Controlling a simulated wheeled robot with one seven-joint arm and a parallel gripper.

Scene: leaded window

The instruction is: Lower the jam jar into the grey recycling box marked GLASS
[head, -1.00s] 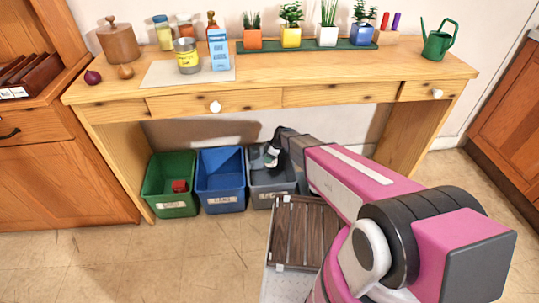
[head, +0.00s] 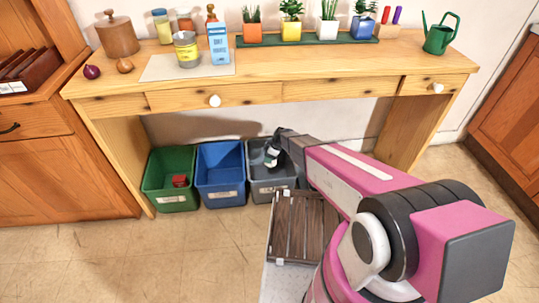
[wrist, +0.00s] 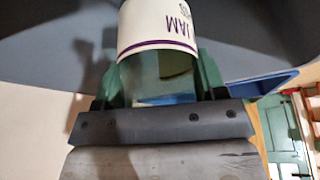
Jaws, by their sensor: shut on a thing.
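The jam jar (wrist: 158,30) is held in my gripper (wrist: 158,85), seen in the wrist view. It is clear glass with a white label, a purple line and the word JAM, which appears upside down. The grey recycling box (head: 265,190) is the rightmost of three boxes under the table in the head view. My gripper (head: 272,155) is over that box's opening, near its rim, pointing down. The jar is mostly hidden by my gripper and arm in the head view, so its depth in the box is hard to tell. Grey surface fills the upper part of the wrist view.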

